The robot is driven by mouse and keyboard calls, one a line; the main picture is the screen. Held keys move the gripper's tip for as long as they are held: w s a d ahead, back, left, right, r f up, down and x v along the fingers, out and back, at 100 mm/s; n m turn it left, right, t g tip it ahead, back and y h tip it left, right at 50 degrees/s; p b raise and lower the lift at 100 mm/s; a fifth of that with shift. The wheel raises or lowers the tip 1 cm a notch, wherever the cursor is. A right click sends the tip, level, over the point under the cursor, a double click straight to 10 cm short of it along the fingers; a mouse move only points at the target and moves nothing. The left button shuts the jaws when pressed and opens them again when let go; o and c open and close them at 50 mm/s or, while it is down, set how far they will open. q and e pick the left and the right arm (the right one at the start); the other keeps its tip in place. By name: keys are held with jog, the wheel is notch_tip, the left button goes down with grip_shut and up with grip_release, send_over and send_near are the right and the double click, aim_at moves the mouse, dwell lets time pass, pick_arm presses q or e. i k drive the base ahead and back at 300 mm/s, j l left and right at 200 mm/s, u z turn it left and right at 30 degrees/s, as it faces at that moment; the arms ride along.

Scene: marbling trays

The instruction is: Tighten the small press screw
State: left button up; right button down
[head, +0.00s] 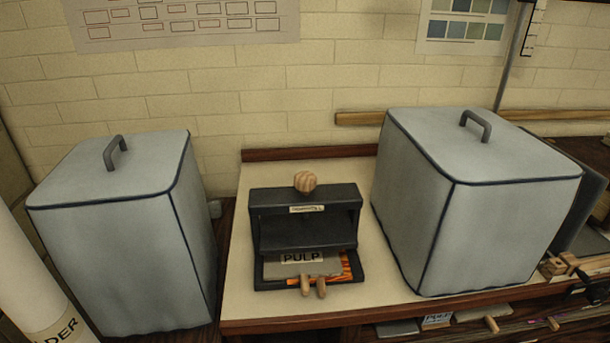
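The small press (262,230) is a black frame on the pale table top, between two large grey covered boxes. A round wooden knob (305,182) sits on top of its upper beam, which carries a small pale label. In the press's lower opening lies a grey board (303,265) marked PULP, with orange patterned material showing under it. Two wooden pegs or handles (314,287) stick out at its front. The screw's shaft below the knob is hidden. Neither of my grippers is in the head view.
A tall grey covered box with a top handle stands left (120,245), another right (480,230), close beside the press. A white roll (30,270) leans at the far left. Clear table surface (270,312) lies in front of the press. Wooden tools and clamps lie at the lower right.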

aim_at(304, 182)
jog(key=l+z, duration=0.15)
jog(key=z, duration=0.3)
jog(key=i+l+z, duration=0.1)
jog(key=z, duration=0.35)
jog(key=l+z, duration=0.15)
jog(key=z, duration=0.3)
jog(key=i+l+z, duration=0.1)
jog(key=z, duration=0.35)
jog(key=i+l, duration=0.25)
jog(key=i, duration=0.15)
jog(key=i+l, duration=0.2)
jog(key=i, duration=0.25)
jog(key=u, duration=2.2)
